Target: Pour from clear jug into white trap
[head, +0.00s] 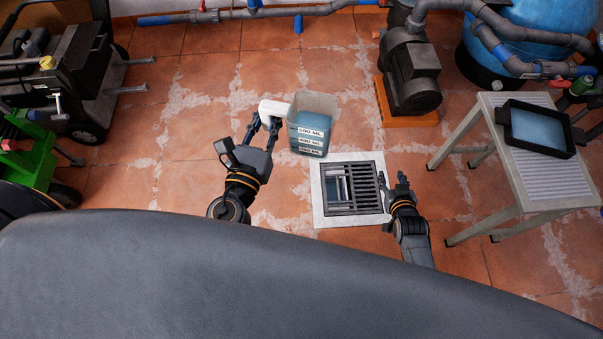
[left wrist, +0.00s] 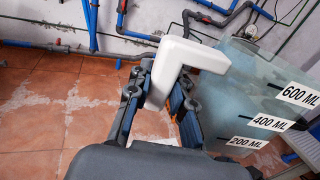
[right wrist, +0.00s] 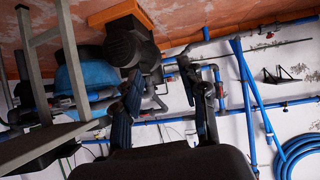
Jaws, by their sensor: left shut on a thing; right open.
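The clear jug (head: 306,140) holds bluish liquid and has a white handle and volume labels. It also shows in the left wrist view (left wrist: 235,85), at the right. My left gripper (head: 266,122) is shut on the white handle (left wrist: 178,65) and holds the jug roughly upright, above and behind the trap. The white trap (head: 317,213) is a square white frame in the floor with a dark grate; its left part shows an opening. My right gripper (head: 402,182) is open and empty just right of the trap; its fingers show in the right wrist view (right wrist: 168,90).
A grey step stool (head: 515,150) with a dark tray of bluish liquid (head: 540,128) stands at the right. A dark pump (head: 410,75) on an orange base is behind the trap. A black machine (head: 75,75) and green cart stand at the left. Tiled floor between is clear.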

